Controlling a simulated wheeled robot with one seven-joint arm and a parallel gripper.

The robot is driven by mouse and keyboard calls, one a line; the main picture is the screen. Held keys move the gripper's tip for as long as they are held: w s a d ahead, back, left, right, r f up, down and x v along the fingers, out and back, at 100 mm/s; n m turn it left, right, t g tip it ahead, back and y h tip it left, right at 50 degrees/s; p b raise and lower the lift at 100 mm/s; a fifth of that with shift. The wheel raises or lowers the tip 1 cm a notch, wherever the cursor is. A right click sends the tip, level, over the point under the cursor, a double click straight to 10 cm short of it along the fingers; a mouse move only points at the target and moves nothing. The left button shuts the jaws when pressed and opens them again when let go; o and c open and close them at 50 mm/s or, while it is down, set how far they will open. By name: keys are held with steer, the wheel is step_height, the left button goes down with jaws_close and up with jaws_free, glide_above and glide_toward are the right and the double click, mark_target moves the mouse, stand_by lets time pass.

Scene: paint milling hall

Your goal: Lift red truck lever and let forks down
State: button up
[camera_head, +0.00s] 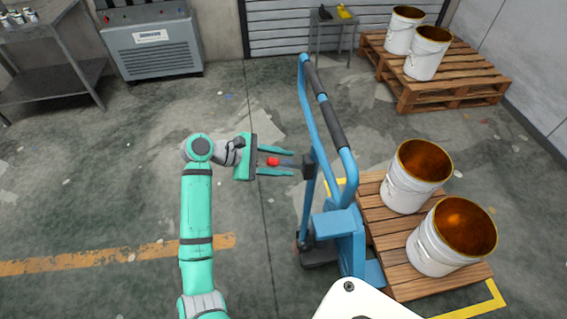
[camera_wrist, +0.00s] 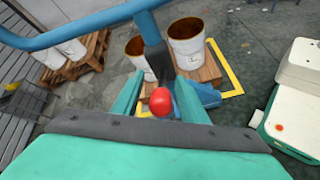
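The red knob of the truck lever (camera_head: 272,161) sits on a dark stem that sticks out from the blue truck's handle post. It also shows as a red ball in the wrist view (camera_wrist: 161,102). My gripper (camera_head: 292,162) is open, with one finger on each side of the lever. The knob lies between the fingers, close to the palm, and a gap shows on both sides. The blue pallet truck (camera_head: 340,233) stands with its tall handle frame upright. Its forks are hidden under the wooden pallet (camera_head: 402,285).
Two open white buckets (camera_head: 408,192) (camera_head: 437,251) stand on the truck's pallet, beside yellow floor marking. Another pallet (camera_head: 455,87) with two buckets is at the back right. A grey cabinet (camera_head: 152,48) and a metal table (camera_head: 48,45) stand at the back left. The left floor is clear.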

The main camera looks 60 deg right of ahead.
steer(key=v, duration=1)
steer(key=shift+w+a+r, duration=0.15)
steer(key=shift+w+a, duration=0.1)
steer(key=shift+w, duration=0.1)
